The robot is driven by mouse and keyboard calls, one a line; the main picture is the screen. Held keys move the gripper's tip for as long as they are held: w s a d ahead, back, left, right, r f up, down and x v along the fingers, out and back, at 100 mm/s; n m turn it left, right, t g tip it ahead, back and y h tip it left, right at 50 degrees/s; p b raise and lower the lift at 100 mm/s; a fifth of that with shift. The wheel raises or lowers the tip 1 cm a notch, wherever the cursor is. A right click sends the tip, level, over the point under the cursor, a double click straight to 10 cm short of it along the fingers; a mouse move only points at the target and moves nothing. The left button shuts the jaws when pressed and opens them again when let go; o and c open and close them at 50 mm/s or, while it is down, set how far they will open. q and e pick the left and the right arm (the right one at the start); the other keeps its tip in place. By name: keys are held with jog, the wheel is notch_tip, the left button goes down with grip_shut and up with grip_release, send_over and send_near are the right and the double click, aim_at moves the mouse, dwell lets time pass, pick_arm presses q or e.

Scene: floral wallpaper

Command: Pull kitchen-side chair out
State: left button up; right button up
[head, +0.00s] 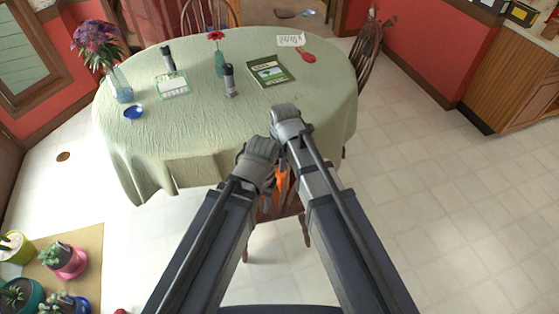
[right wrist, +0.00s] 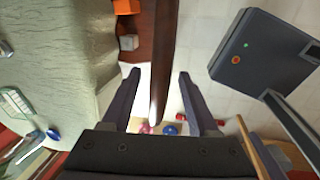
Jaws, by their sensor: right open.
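A brown wooden chair (head: 290,207) stands at the near side of the table (head: 148,152), mostly hidden behind my arms. In the right wrist view, a long brown wooden part of a chair (right wrist: 163,45) runs between the fingers of my right gripper (right wrist: 158,74). The fingers are spread, one on each side of the wood, with gaps. In the head view my left gripper (head: 262,152) is beside the right one, above the near chair. Another wooden chair (head: 369,47) stands at the table's far right.
The table holds a vase of purple flowers (head: 97,40), a blue bowl (head: 134,112), a green book (head: 270,70) and a red spoon (head: 306,55). Potted plants (head: 65,260) stand at lower left. Wooden cabinets (head: 515,80) are at right. The tiled floor (head: 440,190) at right is clear.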

grip_shut()
dwell(0.3)
dwell(1.0)
